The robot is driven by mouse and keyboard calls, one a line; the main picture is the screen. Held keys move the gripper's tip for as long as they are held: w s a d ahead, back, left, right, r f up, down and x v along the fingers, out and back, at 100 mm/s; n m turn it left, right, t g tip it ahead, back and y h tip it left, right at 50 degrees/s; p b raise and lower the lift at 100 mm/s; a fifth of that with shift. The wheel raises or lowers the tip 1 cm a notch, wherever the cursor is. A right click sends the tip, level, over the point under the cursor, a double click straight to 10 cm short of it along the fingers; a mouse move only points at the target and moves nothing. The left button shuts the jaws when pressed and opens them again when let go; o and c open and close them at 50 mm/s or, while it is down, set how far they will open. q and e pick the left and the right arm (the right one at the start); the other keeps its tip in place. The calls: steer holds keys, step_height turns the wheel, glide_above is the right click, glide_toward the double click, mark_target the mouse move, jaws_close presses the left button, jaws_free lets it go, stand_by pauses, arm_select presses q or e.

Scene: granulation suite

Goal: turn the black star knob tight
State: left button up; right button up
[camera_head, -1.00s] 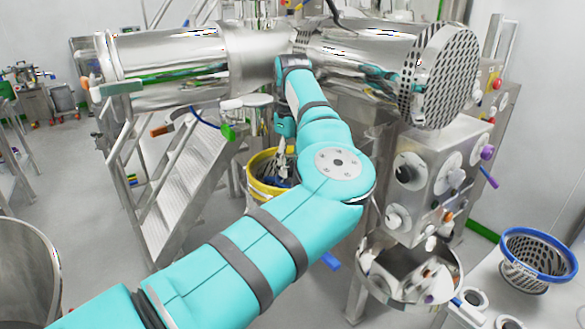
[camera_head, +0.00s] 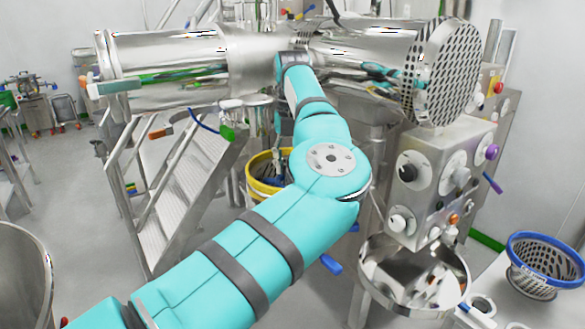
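My teal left arm (camera_head: 235,245) reaches from the lower left up to the middle of the steel machine. Its wrist (camera_head: 295,85) is just below the horizontal steel drum. The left gripper is mostly hidden behind the arm, and its fingers cannot be made out clearly. I cannot pick out a black star knob for certain. My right gripper is not in view.
A perforated steel disc (camera_head: 452,75) closes the drum's right end. A yellow-rimmed bucket (camera_head: 262,188) stands behind my arm. Metal steps (camera_head: 165,215) are at left. A steel bowl (camera_head: 415,265) and blue-rimmed basket (camera_head: 548,250) are at lower right.

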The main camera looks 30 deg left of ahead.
arm_select(q)
steer(key=m+b, duration=0.2)
steer(key=m, duration=0.3)
steer(key=shift+f+m, duration=0.1)
steer(key=shift+m, duration=0.2)
steer(key=m+b, duration=0.1)
steer(key=m, duration=0.4)
steer(key=shift+a+b, duration=0.1)
steer(key=shift+b, duration=0.2)
steer(key=o, duration=1.2)
step_height(320, 180, up, 8)
steer(key=shift+f, duration=0.15)
